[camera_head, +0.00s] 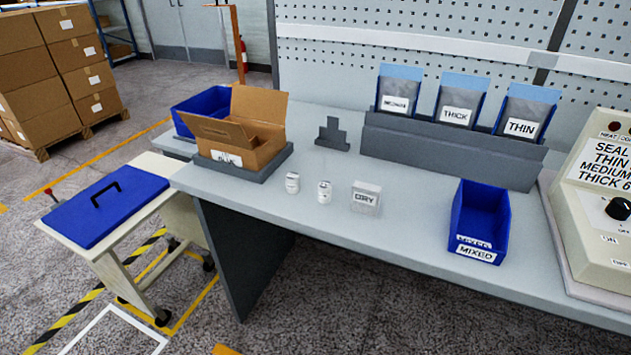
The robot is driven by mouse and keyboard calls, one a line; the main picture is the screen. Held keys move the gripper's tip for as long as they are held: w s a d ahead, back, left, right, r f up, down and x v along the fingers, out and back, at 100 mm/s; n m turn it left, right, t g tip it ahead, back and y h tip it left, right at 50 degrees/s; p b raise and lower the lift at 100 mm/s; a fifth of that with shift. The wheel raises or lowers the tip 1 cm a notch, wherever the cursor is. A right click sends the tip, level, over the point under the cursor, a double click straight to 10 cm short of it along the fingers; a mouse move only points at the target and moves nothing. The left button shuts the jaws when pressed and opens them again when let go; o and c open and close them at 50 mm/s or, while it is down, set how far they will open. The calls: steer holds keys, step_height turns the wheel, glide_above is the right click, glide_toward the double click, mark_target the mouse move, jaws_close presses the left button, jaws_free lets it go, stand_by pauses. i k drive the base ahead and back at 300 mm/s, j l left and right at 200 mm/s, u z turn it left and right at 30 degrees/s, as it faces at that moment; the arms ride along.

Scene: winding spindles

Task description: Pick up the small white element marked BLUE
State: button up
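Two small white cylindrical elements stand upright on the grey workbench (420,240), near its front left part. The left element (292,182) and the right element (324,192) have small dark markings. The print is too small to read, so I cannot tell which one is marked BLUE. A white block labelled DRY (366,197) stands just to their right. My gripper is not in view.
An open cardboard box (240,130) sits on a grey base behind the elements, to their left. A blue bin labelled MIXED (480,220) stands to the right. A grey rack (450,150) with labelled pouches is behind. A cart with a blue lid (105,205) is at left.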

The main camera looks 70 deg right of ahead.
mark_target(325, 187)
steer(key=k+l, duration=0.8)
steer(key=k, duration=0.25)
